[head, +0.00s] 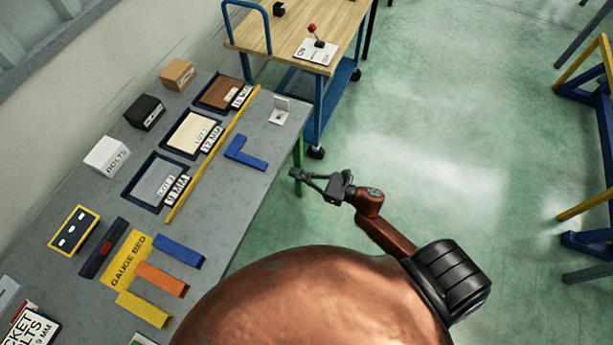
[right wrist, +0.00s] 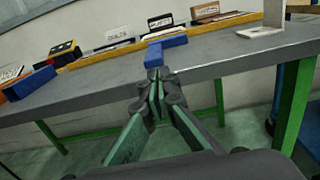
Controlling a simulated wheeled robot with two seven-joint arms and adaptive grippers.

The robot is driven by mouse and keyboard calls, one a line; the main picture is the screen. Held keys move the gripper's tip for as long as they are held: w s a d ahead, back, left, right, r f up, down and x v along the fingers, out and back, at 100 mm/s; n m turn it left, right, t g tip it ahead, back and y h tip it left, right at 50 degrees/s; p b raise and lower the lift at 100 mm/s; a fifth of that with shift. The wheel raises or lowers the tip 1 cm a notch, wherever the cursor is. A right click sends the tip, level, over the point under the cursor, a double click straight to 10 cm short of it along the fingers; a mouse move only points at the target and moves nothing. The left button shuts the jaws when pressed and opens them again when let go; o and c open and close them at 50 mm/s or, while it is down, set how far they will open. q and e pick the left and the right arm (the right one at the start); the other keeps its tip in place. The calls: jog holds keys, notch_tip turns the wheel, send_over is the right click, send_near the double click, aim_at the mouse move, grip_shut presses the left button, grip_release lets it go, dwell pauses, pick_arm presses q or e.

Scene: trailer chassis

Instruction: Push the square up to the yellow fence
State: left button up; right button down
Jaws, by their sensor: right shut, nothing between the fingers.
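The square is a blue L-shaped piece (head: 246,154) lying flat on the grey bench, with a narrow strip of bare bench between it and the fence. The yellow fence (head: 208,159) is a long thin bar running along the bench. In the right wrist view, the square (right wrist: 154,53) lies ahead of my fingers, with the fence (right wrist: 105,57) behind it. My right gripper (head: 293,174) is shut and empty at the bench's front edge, apart from the square. Its fingertips (right wrist: 156,76) also show in the right wrist view. My left gripper is not in view.
Trays with labelled plates (head: 191,134) lie behind the fence. A pale metal bracket (head: 281,117) stands near the bench's far end. Coloured blocks (head: 161,279) lie at the near end. A wooden-topped blue cart (head: 290,35) stands beyond the bench.

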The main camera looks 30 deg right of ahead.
aim_at(268, 163)
jog(key=x, duration=0.6)
jog(key=shift+w+a, duration=0.55)
jog(key=shift+w, duration=0.15)
jog(key=b+x, duration=0.2)
jog(key=x, duration=0.2)
jog(key=shift+f, duration=0.2)
jog(key=shift+r, duration=0.25)
jog(key=shift+a, duration=0.1)
jog(key=shift+s, duration=0.1)
